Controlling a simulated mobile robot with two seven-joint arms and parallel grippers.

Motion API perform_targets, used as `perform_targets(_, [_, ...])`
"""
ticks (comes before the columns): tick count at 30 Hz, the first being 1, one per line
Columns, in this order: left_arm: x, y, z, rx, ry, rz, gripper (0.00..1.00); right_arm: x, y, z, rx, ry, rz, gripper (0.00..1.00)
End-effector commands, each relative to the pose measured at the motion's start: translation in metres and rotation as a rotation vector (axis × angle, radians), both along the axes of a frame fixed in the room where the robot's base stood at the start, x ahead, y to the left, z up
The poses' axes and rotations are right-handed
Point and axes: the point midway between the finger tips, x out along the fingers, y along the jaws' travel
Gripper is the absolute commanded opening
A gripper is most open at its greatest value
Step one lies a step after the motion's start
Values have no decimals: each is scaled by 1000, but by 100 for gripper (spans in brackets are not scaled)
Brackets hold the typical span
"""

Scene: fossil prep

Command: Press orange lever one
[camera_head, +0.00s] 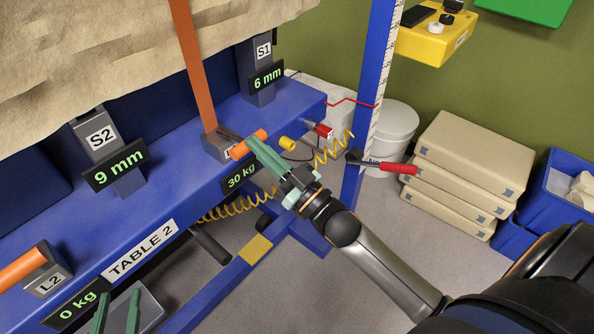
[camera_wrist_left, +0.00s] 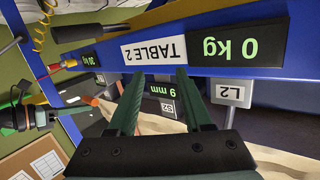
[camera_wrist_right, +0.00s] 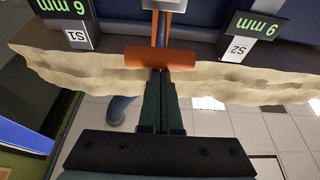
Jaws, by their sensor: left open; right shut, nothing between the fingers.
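The orange lever handle (camera_head: 249,144) sticks out of the grey block (camera_head: 220,147) above the 30 kg display (camera_head: 241,176); the block's label is partly hidden. It also shows in the right wrist view (camera_wrist_right: 160,57). My right gripper (camera_head: 254,143) is shut and empty, its fingertips at the handle and seeming to touch it. A second orange lever (camera_head: 20,270) sits at the L2 block (camera_head: 49,283), above a 0 kg display (camera_head: 77,306). My left gripper (camera_head: 118,312) is open and empty, low in front of the table near that display; it also shows in the left wrist view (camera_wrist_left: 152,80).
The blue table frame (camera_head: 170,190) carries a pale rocky slab (camera_head: 110,45). Supports S2 and S1 show 9 mm (camera_head: 121,165) and 6 mm (camera_head: 266,79). A coiled yellow hose (camera_head: 240,206) and a blue ruled post (camera_head: 376,90) stand near my right arm. Stacked beige blocks (camera_head: 465,160) are at right.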

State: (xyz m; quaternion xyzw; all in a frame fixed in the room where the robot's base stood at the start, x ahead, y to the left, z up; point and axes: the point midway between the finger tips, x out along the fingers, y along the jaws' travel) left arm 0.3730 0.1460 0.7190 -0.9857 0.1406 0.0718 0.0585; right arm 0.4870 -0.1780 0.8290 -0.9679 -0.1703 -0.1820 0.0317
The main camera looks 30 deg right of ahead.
Motion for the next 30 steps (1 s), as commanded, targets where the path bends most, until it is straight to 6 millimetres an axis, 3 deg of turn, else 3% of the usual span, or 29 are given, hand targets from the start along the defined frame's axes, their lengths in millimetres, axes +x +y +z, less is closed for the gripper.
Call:
perform_targets(8, [-25, 0, -63, 0, 275, 20, 50, 4, -1, 11, -2, 6, -1, 0])
perform_targets(17, [-68, -2, -122, 1, 559, 29, 50, 7, -1, 26, 0, 0, 0, 0])
perform_targets(30, [-70, -2, -127, 0, 576, 29, 50, -64, -27, -12, 1, 1, 0, 0])
